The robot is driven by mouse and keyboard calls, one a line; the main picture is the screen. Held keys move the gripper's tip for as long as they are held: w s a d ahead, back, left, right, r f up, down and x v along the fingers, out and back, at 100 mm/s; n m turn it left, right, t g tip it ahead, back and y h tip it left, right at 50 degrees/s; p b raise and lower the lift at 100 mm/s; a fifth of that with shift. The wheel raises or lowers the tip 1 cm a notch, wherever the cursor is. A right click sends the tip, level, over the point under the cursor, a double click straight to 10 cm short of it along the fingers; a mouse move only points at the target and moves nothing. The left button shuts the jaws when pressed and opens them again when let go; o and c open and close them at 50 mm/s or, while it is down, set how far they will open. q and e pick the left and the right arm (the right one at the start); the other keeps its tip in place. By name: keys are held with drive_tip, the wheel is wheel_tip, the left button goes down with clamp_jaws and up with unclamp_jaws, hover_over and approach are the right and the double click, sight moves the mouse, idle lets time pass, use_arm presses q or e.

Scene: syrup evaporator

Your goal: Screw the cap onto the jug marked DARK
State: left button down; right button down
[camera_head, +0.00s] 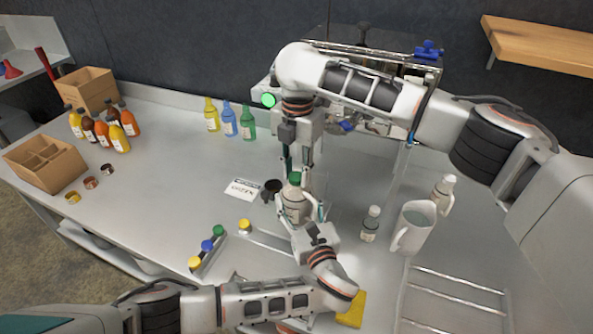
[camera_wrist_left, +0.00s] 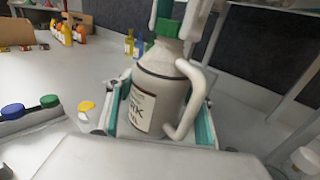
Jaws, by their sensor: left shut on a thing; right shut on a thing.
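The cream jug (camera_head: 293,207) stands upright on the counter, with a brown-edged label ending in "RK" in the left wrist view (camera_wrist_left: 150,104). My left gripper (camera_head: 301,214) is shut around its lower body; the jug's handle faces right in that wrist view. A green cap (camera_head: 295,177) is at the jug's mouth, and it also shows in the left wrist view (camera_wrist_left: 167,28). My right gripper (camera_head: 296,170) points down from above, shut on the green cap. How far the cap is threaded cannot be told.
A strip with green, blue and yellow caps (camera_head: 207,245) and a loose yellow cap (camera_head: 245,225) lie left. A small bottle (camera_head: 371,223), a white pitcher (camera_head: 414,228) and another jug (camera_head: 443,193) stand right.

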drive_tip(key=m, duration=0.3)
drive_tip(key=c, duration=1.6)
unclamp_jaws()
drive_tip(key=shift+c, duration=0.2)
drive_tip(key=shift+r, duration=2.3)
drive_tip(key=shift+c, duration=0.3)
